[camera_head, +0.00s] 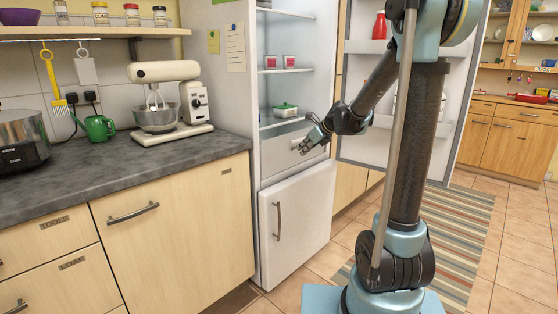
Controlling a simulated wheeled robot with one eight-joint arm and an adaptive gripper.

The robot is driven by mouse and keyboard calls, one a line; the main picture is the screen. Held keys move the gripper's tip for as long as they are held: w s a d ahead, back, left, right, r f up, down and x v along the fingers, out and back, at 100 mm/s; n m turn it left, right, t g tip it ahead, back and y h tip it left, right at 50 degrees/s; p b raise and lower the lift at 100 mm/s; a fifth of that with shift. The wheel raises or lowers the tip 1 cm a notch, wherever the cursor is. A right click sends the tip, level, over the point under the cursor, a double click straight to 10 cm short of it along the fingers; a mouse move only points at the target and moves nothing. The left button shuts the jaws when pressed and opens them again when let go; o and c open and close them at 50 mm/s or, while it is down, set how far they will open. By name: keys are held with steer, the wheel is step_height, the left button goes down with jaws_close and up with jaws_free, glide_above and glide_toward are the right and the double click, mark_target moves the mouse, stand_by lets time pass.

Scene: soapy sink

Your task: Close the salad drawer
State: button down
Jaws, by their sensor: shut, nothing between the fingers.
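The fridge (220,92) stands open in the middle of the view, with its upper door (355,119) swung out to the right. The pale salad drawer (279,158) is at the bottom of the upper compartment, below the lowest shelf. How far it stands out is hard to tell. My gripper (300,147) is shut and empty, right at the front of the drawer. Its fingers point left, toward the fridge interior, and hide part of the drawer front. I cannot tell whether they touch it.
Above the drawer, a shelf holds a green-lidded container (286,110) and a higher one holds two red-and-white tubs (279,62). The lower freezer door (297,222) is shut. The worktop (110,178) with a mixer (165,97) is to the left. A striped rug (455,235) covers the floor at right.

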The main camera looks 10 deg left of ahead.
steer(key=a, duration=0.1)
glide_toward(277, 162)
steer(key=shift+x, duration=2.25)
steer(key=shift+d, duration=0.1)
